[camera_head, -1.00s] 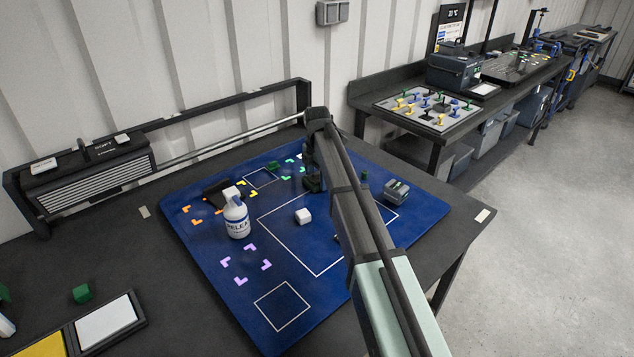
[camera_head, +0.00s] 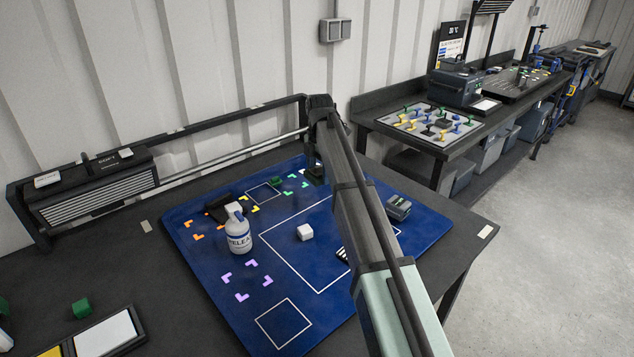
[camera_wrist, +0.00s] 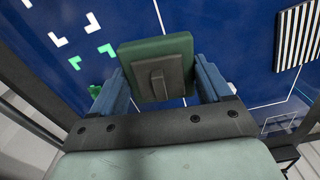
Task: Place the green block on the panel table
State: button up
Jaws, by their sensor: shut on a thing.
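In the wrist view, my gripper (camera_wrist: 162,88) is shut on a dark green block (camera_wrist: 155,50) with a small grey raised piece on its face. The block is held between the blue fingers, over the blue mat (camera_wrist: 225,20). In the head view, my gripper (camera_head: 316,174) is small and mostly hidden by my arm, above the mat's far part. The held block cannot be made out there. A table with a light panel board (camera_head: 436,124) bearing several coloured knobs stands at the back right, apart from my gripper.
On the blue mat (camera_head: 215,285) stand a white spray bottle (camera_head: 238,236), a white cube (camera_head: 305,232), a grey device (camera_head: 398,207) and a small green piece (camera_head: 276,182). Another green block (camera_head: 82,307) lies at the left. A gap of floor (camera_head: 540,230) lies right of the near table.

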jog(key=shift+r, duration=0.8)
jog(key=shift+a, duration=0.15)
jog(key=s+a+n, duration=0.1)
jog(key=s+a, duration=0.2)
jog(key=a, duration=0.4)
jog(key=s+a+n, duration=0.1)
jog(key=s+a, duration=0.2)
jog(key=a, duration=0.4)
jog(key=n, duration=0.9)
send_near(45, 291)
jog(key=shift+f, duration=3.2)
jog(key=shift+f, duration=0.1)
